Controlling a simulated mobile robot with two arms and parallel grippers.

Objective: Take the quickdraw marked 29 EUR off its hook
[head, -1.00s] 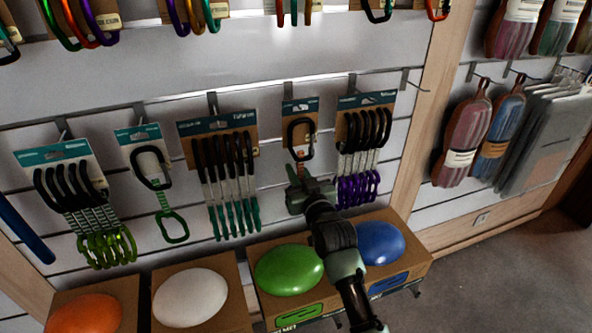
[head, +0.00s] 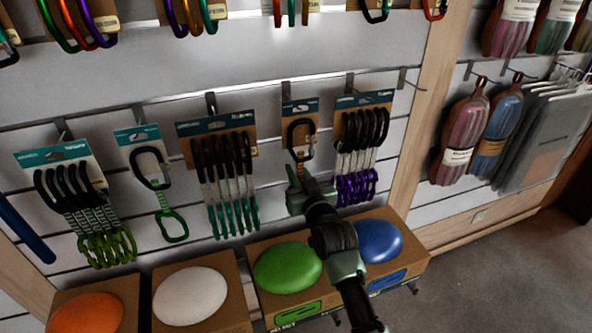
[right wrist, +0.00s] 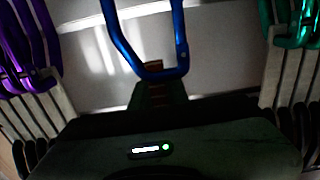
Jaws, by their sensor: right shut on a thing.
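A single quickdraw (head: 300,138) hangs on its brown card in the head view, between two multi-packs. Its upper carabiner is black and a short orange sling runs down from it. My right gripper (head: 297,190) is at the sling, below the black carabiner, and hides the lower part. In the right wrist view a blue carabiner (right wrist: 150,72) shows beyond the jaws, and the sling runs from it into my right gripper (right wrist: 160,100), which is shut on it. The card is still at its hook (head: 286,88). No price is readable. My left gripper is out of view.
A teal pack (head: 225,170) hangs close left and a purple pack (head: 358,150) close right. A single green quickdraw (head: 158,185) hangs further left. Helmets, green (head: 287,268) and blue (head: 379,242), sit on boxes below my arm.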

